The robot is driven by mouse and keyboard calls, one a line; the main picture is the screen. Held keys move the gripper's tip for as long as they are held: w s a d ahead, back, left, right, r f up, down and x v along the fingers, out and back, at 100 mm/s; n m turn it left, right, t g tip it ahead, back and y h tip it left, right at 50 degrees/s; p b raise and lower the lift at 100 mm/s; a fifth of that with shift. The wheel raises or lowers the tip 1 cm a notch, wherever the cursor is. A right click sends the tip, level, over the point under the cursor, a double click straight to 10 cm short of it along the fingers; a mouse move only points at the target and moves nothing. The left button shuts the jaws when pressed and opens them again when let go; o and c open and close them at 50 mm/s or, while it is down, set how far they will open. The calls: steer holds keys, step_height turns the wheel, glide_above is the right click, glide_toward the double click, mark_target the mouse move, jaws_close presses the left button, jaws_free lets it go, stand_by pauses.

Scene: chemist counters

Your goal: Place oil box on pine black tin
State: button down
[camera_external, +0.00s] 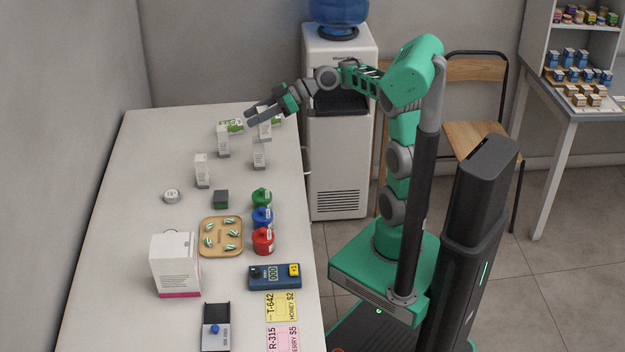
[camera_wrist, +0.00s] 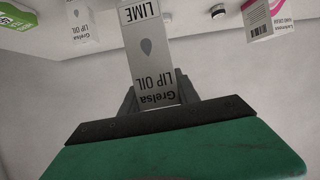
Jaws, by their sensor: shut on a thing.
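My gripper (camera_external: 257,115) is over the far part of the counter, shut on a grey-white lip oil box (camera_wrist: 155,60). The wrist view shows this box upside down between the fingers, with "Grelsa LIP OIL" and "LIME" readable. In the external view the held box (camera_external: 265,131) hangs below the fingers, partly hidden by them. A small dark square tin with green sides (camera_external: 221,199) sits mid-counter, apart from the gripper; it looks like the pine black tin, but its label is unreadable. Its top is bare.
Similar white boxes (camera_external: 223,142) (camera_external: 259,156) (camera_external: 202,171) stand nearby, with a green-white pack (camera_external: 231,126) behind. A round tin (camera_external: 172,196) is at left. Green (camera_external: 262,198), blue (camera_external: 262,218) and red (camera_external: 263,241) jars, a wooden tray (camera_external: 204,250) and a pink-based box (camera_external: 175,265) stand nearer.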

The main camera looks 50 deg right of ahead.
steer(key=s+a+r+n+g+y, duration=0.1)
steer(key=s+a+n+g, duration=0.3)
steer(key=a, duration=0.6)
steer(key=s+a+n+g+y+p, duration=0.1)
steer(key=s+a+g, duration=0.1)
steer(key=s+a, duration=0.7)
steer(key=s+a+r+n+g, duration=0.1)
steer(key=s+a+n+g, duration=0.2)
steer(key=a, duration=0.9)
steer(key=w+a+f+m+t+p, duration=0.1)
steer(key=w+a+f+p, duration=0.15)
steer(key=w+a, duration=0.6)
steer(key=w+a+f, duration=0.1)
steer(key=w+f, duration=0.1)
steer(key=f, duration=0.2)
steer(key=w+a+f+p, duration=0.1)
steer(key=w+f, duration=0.1)
steer(key=f, duration=0.3)
steer(key=shift+w+f, duration=0.2)
steer(key=shift+w, duration=0.15)
steer(key=shift+f, duration=0.1)
